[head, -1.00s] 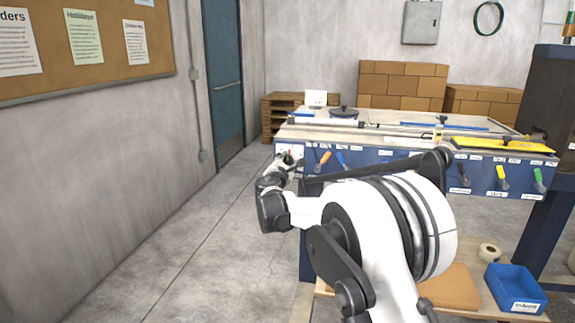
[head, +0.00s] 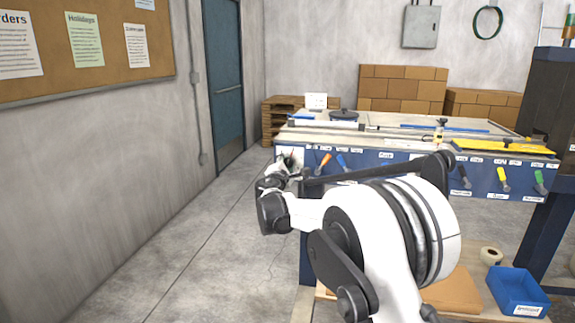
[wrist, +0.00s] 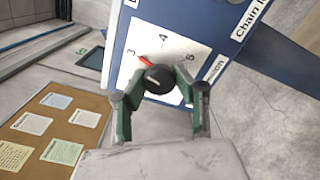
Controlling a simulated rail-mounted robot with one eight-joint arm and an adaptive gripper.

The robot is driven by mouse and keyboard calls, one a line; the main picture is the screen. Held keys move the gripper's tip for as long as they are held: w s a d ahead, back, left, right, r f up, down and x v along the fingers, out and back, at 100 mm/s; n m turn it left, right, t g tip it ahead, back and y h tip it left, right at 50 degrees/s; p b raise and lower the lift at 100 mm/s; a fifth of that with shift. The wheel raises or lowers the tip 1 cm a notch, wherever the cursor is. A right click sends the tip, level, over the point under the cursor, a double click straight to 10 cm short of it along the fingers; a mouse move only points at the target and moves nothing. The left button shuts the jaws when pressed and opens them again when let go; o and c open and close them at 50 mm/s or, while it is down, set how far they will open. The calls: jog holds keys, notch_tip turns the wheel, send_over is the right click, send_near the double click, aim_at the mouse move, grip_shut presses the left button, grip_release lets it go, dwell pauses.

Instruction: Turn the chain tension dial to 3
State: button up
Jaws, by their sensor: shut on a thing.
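The chain tension dial (wrist: 157,77) is a round black knob with a red pointer on a white scale plate (wrist: 185,60) on the blue table front. In the wrist view the pointer aims up and left, roughly at the 3. The 4 is at the top and the 5 at the right. My gripper (wrist: 156,84) has its green-padded fingers on both sides of the dial and is shut on it. In the head view my gripper (head: 288,163) is at the left end of the table front, where the dial is mostly hidden.
The blue-fronted worktable (head: 375,158) carries several coloured levers along its front. A yellow strip (head: 503,146) lies at its right. A blue bin (head: 517,290) and a tape roll (head: 490,256) sit on the lower shelf. The floor to the left is clear.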

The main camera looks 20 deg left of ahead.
jog(key=o, duration=1.2)
jog(key=s, duration=0.4)
jog(key=s+d, duration=0.1)
jog(key=s, duration=0.7)
jog(key=shift+d, duration=0.4)
